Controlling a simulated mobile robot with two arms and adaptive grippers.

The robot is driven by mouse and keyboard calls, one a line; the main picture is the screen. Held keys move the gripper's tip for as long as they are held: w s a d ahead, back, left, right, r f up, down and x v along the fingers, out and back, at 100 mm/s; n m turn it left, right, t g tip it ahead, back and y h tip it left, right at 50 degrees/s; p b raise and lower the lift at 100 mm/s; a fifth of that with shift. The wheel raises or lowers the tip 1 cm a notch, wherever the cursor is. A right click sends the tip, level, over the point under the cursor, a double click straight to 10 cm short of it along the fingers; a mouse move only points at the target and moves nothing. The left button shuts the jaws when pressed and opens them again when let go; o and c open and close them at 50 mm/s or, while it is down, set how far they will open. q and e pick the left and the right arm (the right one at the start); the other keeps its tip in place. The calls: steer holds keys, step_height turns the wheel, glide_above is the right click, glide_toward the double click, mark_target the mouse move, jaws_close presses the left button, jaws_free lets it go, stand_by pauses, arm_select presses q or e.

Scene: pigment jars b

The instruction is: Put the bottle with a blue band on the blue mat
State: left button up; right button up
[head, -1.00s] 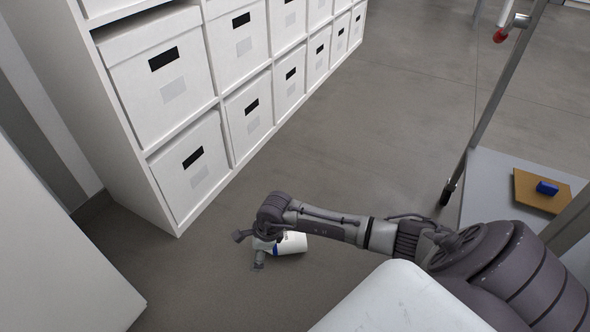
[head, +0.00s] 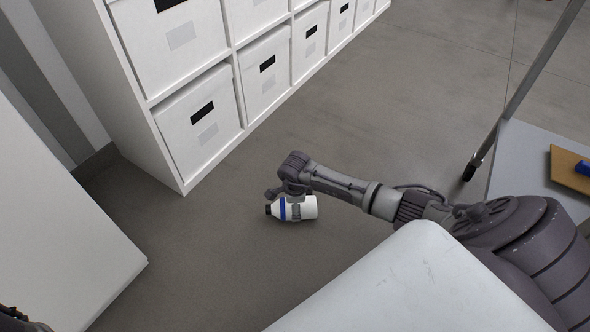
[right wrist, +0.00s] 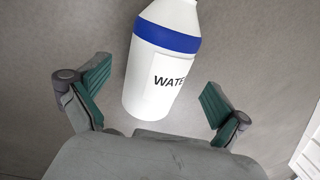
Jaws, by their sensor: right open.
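The white bottle (head: 308,207) with a blue band and dark cap lies on its side on the grey floor, its cap to the left in the head view. My right gripper (head: 284,203) is open, down at the bottle, and partly covers it. In the right wrist view the bottle (right wrist: 160,75), with label letters "WATE", lies between the two spread fingers. Clear gaps show on both sides there. No blue mat is in view.
A white shelf unit (head: 178,170) with boxes stands behind the bottle. A white panel (head: 60,220) is at left. At right, a cart shelf (head: 525,150) carries an orange-brown board (head: 567,170) with a blue object (head: 584,168). Open floor surrounds the bottle.

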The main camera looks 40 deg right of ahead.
steer(key=b+x, duration=0.4)
steer(key=x, duration=0.1)
steer(key=shift+s+f, duration=0.1)
steer(key=shift+s, duration=0.05)
steer(key=c, duration=1.3)
